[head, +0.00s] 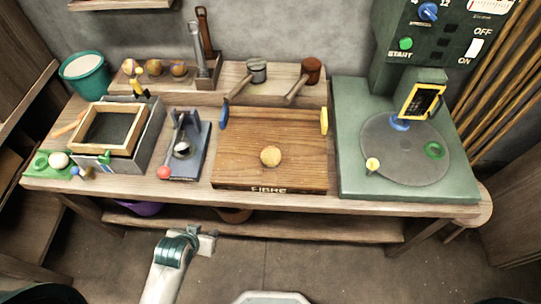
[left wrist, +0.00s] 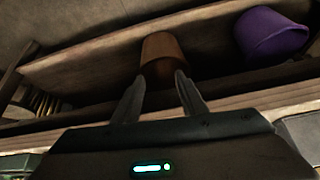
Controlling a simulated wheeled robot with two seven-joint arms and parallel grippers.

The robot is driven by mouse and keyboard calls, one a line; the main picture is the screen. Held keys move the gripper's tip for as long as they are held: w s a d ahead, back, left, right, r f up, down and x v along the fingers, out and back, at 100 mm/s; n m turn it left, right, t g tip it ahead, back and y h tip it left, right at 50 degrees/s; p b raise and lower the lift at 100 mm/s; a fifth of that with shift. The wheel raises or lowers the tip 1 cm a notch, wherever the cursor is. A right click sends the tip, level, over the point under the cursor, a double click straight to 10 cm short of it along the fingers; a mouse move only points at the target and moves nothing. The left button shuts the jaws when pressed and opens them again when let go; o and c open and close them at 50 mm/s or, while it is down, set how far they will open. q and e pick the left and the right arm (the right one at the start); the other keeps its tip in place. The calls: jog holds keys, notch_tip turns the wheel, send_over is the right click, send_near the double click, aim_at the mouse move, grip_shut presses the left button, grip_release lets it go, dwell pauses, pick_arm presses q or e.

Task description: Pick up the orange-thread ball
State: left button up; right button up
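Several small balls rest in a row on the raised wooden shelf at the back left: a left ball (head: 128,66), a middle ball (head: 154,68) and a right ball (head: 179,68). They look yellowish to orange-brown with darker marks. Another tan-yellow ball (head: 270,156) lies on the wooden board marked FIBRE (head: 240,135). Thread colours are too small to tell, so I cannot say which is the orange-thread ball. My left gripper (head: 207,242) is in front of and below the table edge, away from every ball. In the left wrist view its fingers (left wrist: 160,78) are apart and empty. My right gripper is not in view.
A brown pot (left wrist: 160,48) and a purple pot (left wrist: 270,35) stand on the under-shelf. The workbench holds a teal bucket (head: 85,74), a wooden frame (head: 108,128), a blue-grey stand (head: 186,145), tools in a holder (head: 206,72) and a green machine (head: 350,130) at right.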

pick_arm(q)
jog(key=s+f+g, duration=0.1)
jog(key=s+f, duration=0.5)
jog(key=f, duration=0.5)
jog(key=s+f+g, duration=0.2)
jog(key=s+f, duration=0.3)
jog(key=f, duration=0.6)
jog(key=s+a+f+g, duration=0.1)
jog(key=s+a+f, duration=0.1)
jog(key=s+f, duration=0.4)
jog(key=s+a+f+g, duration=0.1)
jog(key=s+f, duration=0.5)
jog(key=s, duration=0.9)
jog(key=shift+a+f+m+y, duration=0.3)
jog(key=shift+a, duration=0.25)
jog(key=shift+s, duration=0.1)
jog(key=shift+c, duration=0.9)
